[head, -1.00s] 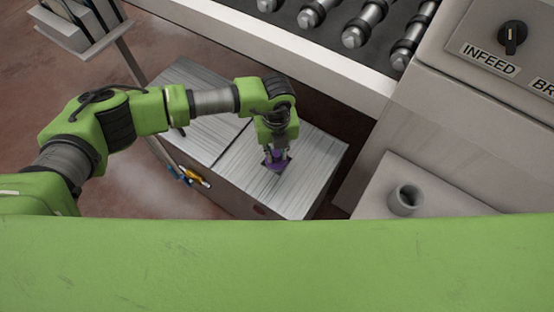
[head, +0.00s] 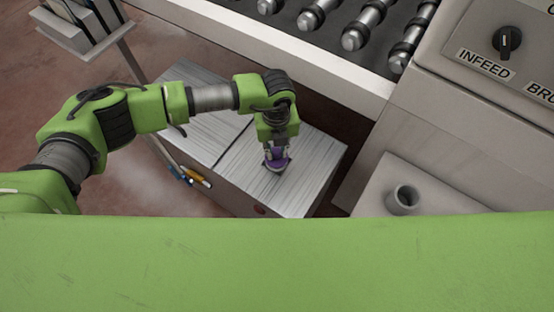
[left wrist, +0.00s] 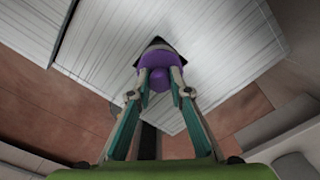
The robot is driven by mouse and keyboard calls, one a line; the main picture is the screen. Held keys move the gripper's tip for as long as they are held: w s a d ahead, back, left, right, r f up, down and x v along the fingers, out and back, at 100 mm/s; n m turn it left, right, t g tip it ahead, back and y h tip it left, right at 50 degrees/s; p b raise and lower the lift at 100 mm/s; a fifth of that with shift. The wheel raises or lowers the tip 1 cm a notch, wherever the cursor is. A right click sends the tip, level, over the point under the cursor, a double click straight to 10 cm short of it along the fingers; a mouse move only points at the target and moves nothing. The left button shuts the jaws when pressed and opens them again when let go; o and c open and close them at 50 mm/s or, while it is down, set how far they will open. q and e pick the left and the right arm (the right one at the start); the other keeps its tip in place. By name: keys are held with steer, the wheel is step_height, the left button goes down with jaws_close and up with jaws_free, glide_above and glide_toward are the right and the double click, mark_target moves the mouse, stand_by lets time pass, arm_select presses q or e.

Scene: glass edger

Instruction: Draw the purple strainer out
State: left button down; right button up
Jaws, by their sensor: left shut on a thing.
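The purple strainer (head: 276,163) is at the opening in the ribbed grey lid (head: 310,165) of the low box beside the machine. In the left wrist view the strainer (left wrist: 158,58) has a rounded knob between my fingertips, and part of the dark opening (left wrist: 158,42) shows behind it. My left gripper (head: 277,154) points down and is shut on the strainer; its fingers also show in the left wrist view (left wrist: 160,82). The strainer's lower end is hidden, so I cannot tell how much is still inside. My right gripper is not in view.
A roller conveyor (head: 375,14) runs behind the box. A panel with an INFEED knob (head: 508,41) is at the right. A grey cup (head: 403,199) stands on a ledge. Yellow and blue tools (head: 195,178) hang at the box's left side. A rack (head: 84,28) is at upper left.

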arm_select(q)
steer(key=shift+r+p, duration=2.05)
steer(key=shift+r, duration=1.15)
steer(key=shift+r+p, duration=0.4)
steer(key=shift+r, duration=0.2)
step_height(320, 180, up, 3)
steer(key=shift+f+p, duration=0.15)
steer(key=shift+p, duration=0.65)
